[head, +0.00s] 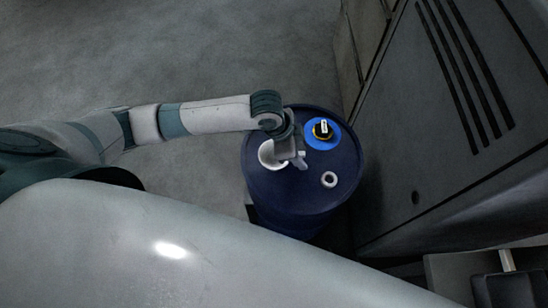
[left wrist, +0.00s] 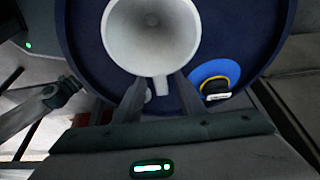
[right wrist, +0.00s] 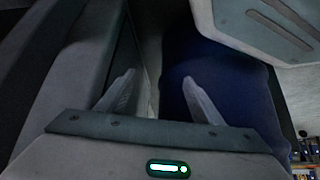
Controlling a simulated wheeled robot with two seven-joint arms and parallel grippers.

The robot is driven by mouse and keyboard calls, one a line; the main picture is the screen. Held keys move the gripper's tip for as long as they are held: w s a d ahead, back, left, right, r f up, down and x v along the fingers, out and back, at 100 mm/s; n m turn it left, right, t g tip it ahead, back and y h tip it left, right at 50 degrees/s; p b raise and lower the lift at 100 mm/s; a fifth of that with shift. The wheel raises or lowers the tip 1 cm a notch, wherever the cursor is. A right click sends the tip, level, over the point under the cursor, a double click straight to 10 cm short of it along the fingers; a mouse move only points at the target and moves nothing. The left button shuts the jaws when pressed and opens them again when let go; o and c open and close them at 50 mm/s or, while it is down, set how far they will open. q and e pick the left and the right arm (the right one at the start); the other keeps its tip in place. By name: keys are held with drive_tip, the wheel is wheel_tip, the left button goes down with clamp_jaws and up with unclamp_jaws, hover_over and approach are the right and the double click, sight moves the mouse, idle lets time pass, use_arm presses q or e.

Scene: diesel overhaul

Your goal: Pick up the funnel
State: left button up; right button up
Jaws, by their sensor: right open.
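The white funnel (head: 270,154) stands mouth up on the top of a dark blue drum (head: 268,190). In the left wrist view the funnel (left wrist: 150,35) shows its round mouth, with a short tab pointing toward my gripper. My left gripper (head: 294,160) is over the drum top at the funnel's right side in the head view. Its fingers (left wrist: 159,80) are apart, one on each side of the tab, with gaps visible. My right gripper (right wrist: 158,76) is open and empty, in front of a dark blue surface; it does not show in the head view.
A blue disc (head: 312,143) with a black and yellow item (head: 322,129) lies on the drum top, beside the left gripper. A small white ring (head: 329,179) is nearer the front. A grey cabinet (head: 440,130) stands close on the right. Open floor (head: 190,50) lies at left.

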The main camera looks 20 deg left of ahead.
use_arm(q)
drive_tip(key=shift+x, duration=1.7)
drive_tip(key=shift+w, duration=0.1)
clamp_jaws()
